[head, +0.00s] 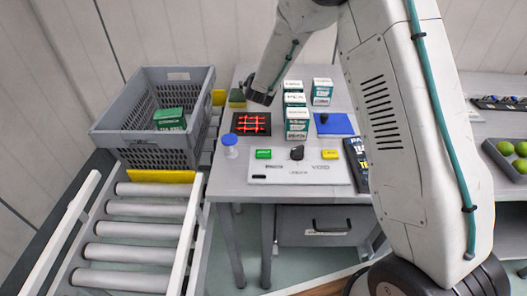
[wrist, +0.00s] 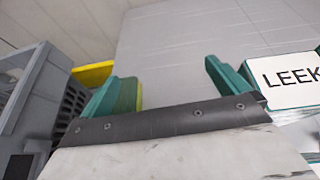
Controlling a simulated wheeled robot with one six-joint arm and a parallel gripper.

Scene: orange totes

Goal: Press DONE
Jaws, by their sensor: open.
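A white control panel (head: 300,172) lies at the front edge of the grey table. It carries a green button (head: 263,154) on the left, a black knob (head: 297,153) in the middle and a yellow button (head: 330,154) on the right. The print under the yellow button looks like VOID; the print under the green one is too small to read surely. My gripper (head: 258,96) is above the back left of the table, behind the panel and apart from it. In the wrist view its teal fingers (wrist: 170,82) are spread with nothing held between them. The panel is not in the wrist view.
A grey crate (head: 190,152) holding a green box stands on the roller conveyor at left. Several green-and-white boxes (head: 297,123), a dark tile with red bars (head: 250,123), a blue-capped jar (head: 230,146) and a blue pad (head: 335,125) stand behind or beside the panel.

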